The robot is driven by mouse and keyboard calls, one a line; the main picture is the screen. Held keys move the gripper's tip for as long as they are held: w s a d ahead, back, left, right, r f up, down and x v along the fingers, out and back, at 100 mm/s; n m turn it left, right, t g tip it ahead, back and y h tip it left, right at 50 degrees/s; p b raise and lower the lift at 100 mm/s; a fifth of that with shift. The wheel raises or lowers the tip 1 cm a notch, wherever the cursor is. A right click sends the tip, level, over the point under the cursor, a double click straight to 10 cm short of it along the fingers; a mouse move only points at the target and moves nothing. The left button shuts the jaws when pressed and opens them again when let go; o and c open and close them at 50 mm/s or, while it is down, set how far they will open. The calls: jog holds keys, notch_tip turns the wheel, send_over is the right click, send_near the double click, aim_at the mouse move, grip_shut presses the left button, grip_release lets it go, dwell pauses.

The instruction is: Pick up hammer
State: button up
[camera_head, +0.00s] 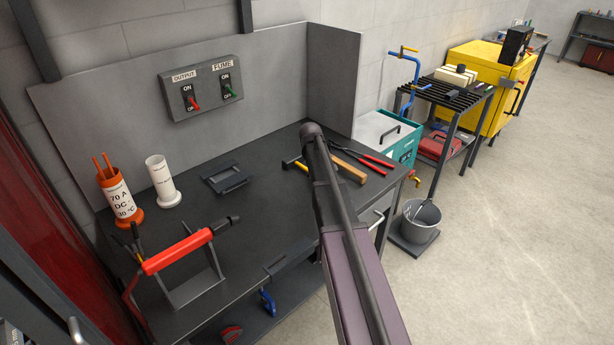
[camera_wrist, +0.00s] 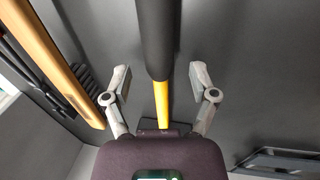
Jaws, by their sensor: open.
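The hammer has a yellow shaft (camera_wrist: 161,100) and a black grip (camera_wrist: 157,35). In the wrist view it runs down the middle from the top edge, its dark head partly hidden by my gripper's body. In the head view the hammer (camera_head: 301,166) lies on the dark bench, mostly hidden behind my arm. My gripper (camera_wrist: 160,76) is open, with one finger on each side of the hammer's handle and visible gaps on both sides. The gripper's fingers are hidden in the head view.
A wooden-handled brush (camera_wrist: 45,50) lies left of the hammer in the wrist view. Red-handled tongs (camera_head: 362,153) lie beside it on the bench. A black tray (camera_head: 227,178), a white canister (camera_head: 162,182) and a red-handled tool on a stand (camera_head: 179,250) are farther left.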

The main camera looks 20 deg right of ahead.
jog(key=shift+f, duration=0.4)
dwell(0.3)
grip_shut()
